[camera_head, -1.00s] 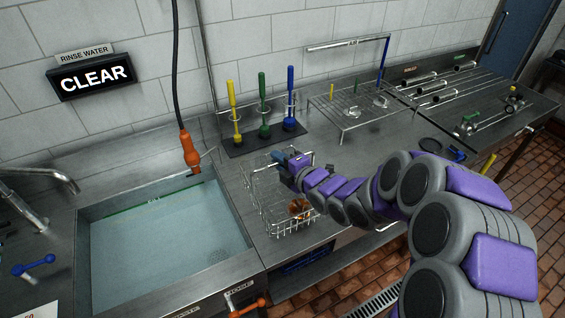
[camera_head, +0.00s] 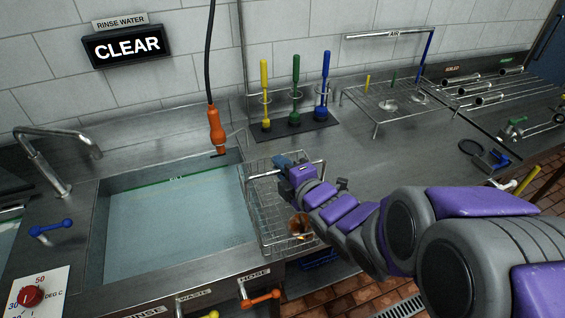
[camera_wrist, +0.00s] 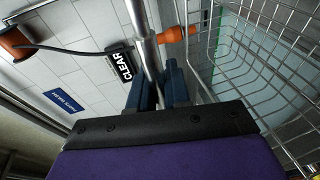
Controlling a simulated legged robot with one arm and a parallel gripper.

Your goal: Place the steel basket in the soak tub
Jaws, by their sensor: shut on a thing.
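The steel wire basket (camera_head: 259,219) is at the right rim of the water-filled tub (camera_head: 176,262), whose front is labelled RINSE. I cannot tell whether it rests on the counter or hangs just above it. A copper-coloured part (camera_head: 298,226) is inside it. My gripper (camera_head: 291,165) is shut on the bar handle at the basket's top. In the wrist view, my blue fingers (camera_wrist: 154,92) close around the steel bar, and the basket's wire wall (camera_wrist: 275,55) hangs to the right. A second tub (camera_head: 8,228) shows only partly at the left edge; no soak label is readable.
An orange spray nozzle (camera_head: 216,128) hangs over the tub's back right corner. A faucet (camera_head: 57,160) and blue lever (camera_head: 50,228) stand between the tubs. Brushes (camera_head: 295,92) and a wire rack (camera_head: 390,103) are behind. An orange hose lever (camera_head: 261,298) sticks out in front.

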